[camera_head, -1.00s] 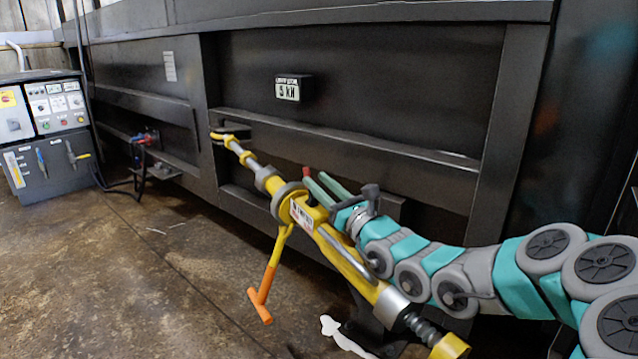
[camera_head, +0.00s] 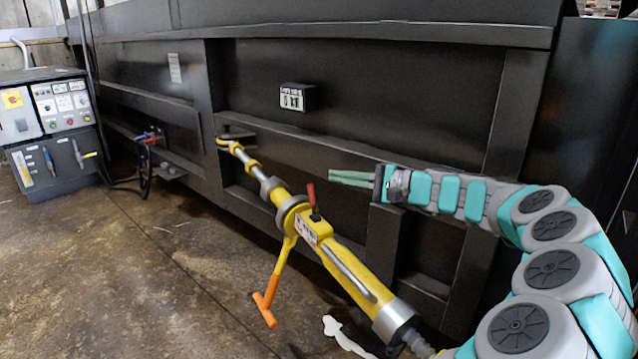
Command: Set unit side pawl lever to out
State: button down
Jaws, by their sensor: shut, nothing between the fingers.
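A yellow ratchet tensioner (camera_head: 345,272) runs diagonally along the dark container wall. An orange-ended handle (camera_head: 266,302) hangs below the body. My gripper (camera_head: 333,177) is shut and empty, its pale green fingers pointing left. In the picture it is right of and slightly above the red lever, apart from it.
The dark container wall (camera_head: 400,90) with ribs stands close behind the tensioner. A control cabinet (camera_head: 55,130) with cables stands at the far left. The floor (camera_head: 120,280) at left is clear.

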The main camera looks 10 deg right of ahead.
aim_at(313, 201)
jog(key=d+f+n+g+h, duration=0.1)
jog(key=d+f+n+h, duration=0.1)
jog(key=d+f, duration=0.1)
jog(key=shift+w+a+f+p, duration=0.2)
jog(key=shift+w+a+p, duration=0.15)
jog(key=shift+a, duration=0.95)
jog(key=shift+w+a+f+p, duration=0.15)
jog(key=shift+w+a+p, duration=0.2)
jog(key=shift+a, duration=0.9)
jog(key=shift+w+a+f+p, duration=0.2)
jog(key=shift+w+a, duration=0.2)
jog(key=shift+a, duration=0.9)
jog(key=shift+f, duration=0.1)
jog(key=shift+b, duration=0.3)
